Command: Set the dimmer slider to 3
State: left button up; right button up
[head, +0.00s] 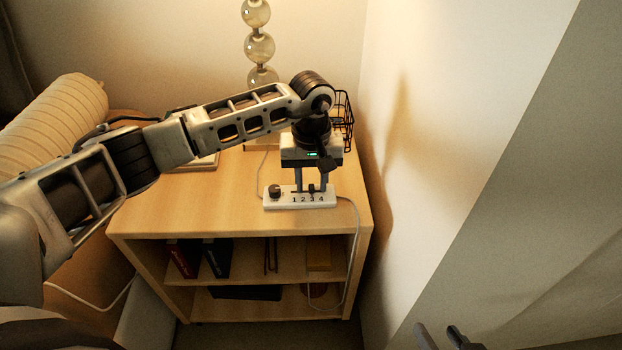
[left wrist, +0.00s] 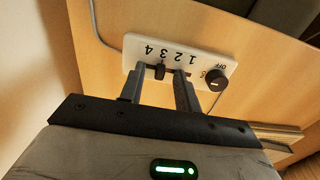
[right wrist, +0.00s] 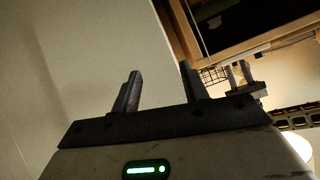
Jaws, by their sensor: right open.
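The white dimmer box (head: 283,203) lies on the cabinet top, with a round dark knob (head: 275,190) at its left end and the numbers 1 to 4 along it. My right gripper (head: 438,331) is open and empty, low and away from the box.
A black wire basket (head: 347,120) and a glass-ball lamp (head: 260,47) stand behind my left arm. A wall (head: 400,150) borders the cabinet's right side. A cord runs from the box down the front. Bare cabinet top (head: 215,200) lies left of the box.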

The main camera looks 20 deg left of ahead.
pick_arm(q)
jog(key=shift+r, duration=0.5)
notch_tip(320, 180, up, 9)
jog(key=p, duration=0.2)
notch_tip(320, 180, up, 6)
send_over(312, 186)
jog(key=shift+p, duration=0.35)
pick_arm(e)
jog(key=shift+s+d+r+g+h, duration=0.15)
jog(key=shift+s+d+g+h, duration=0.15)
jog(key=shift+s+d, duration=0.15)
